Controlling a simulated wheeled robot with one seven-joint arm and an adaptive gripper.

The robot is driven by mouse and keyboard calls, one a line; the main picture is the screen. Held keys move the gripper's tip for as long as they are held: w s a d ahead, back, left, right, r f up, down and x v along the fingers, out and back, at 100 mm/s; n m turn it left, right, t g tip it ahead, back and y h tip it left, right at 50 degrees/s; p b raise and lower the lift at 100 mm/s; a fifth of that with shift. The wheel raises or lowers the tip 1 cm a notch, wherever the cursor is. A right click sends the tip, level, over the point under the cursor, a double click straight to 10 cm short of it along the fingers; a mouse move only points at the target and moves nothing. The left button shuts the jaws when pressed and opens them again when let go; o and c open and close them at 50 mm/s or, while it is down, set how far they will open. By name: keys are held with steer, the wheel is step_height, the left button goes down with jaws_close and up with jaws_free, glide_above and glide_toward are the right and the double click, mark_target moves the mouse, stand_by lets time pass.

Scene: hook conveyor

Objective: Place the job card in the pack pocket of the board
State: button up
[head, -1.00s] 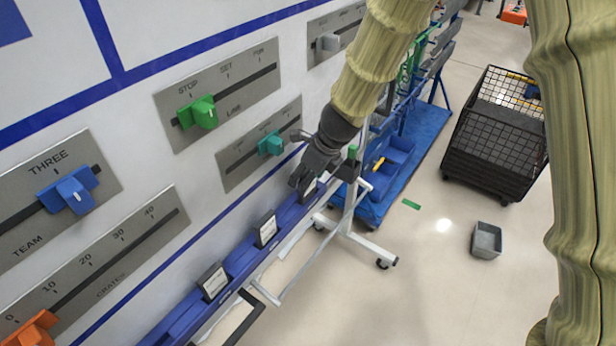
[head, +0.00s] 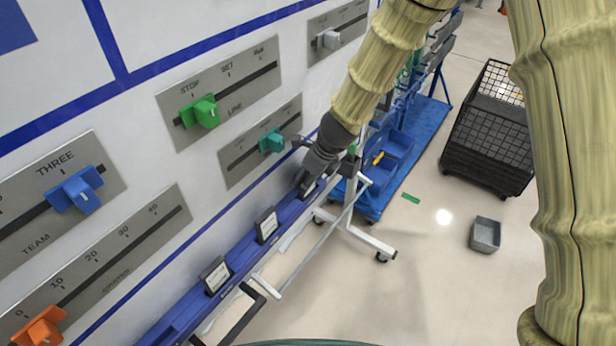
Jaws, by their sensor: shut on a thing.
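My gripper (head: 304,188), dark grey, is at the far end of the blue rail (head: 190,307) along the bottom of the white board (head: 230,30). It is shut on a small dark-edged card (head: 314,187), which I take for the job card. The card is mostly hidden by the fingers and is at the rail. I cannot tell whether it touches the rail. Two more dark-framed cards with white faces stand in the rail, a middle one (head: 266,225) and a nearer one (head: 215,275). Their print is too small to read, and I cannot tell which place is the pack pocket.
The board carries slider plates with green (head: 205,111), teal (head: 271,141), blue (head: 77,190), orange (head: 40,327) and grey (head: 328,39) knobs. A white wheeled stand (head: 350,235) is beside the rail's far end. A black mesh cage (head: 490,140) and grey bin (head: 485,234) stand right; floor between is clear.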

steer(key=shift+f, duration=0.15)
steer(key=o, duration=1)
steer(key=b+v, duration=0.1)
steer(key=v, duration=1.1)
steer(key=shift+r, duration=0.25)
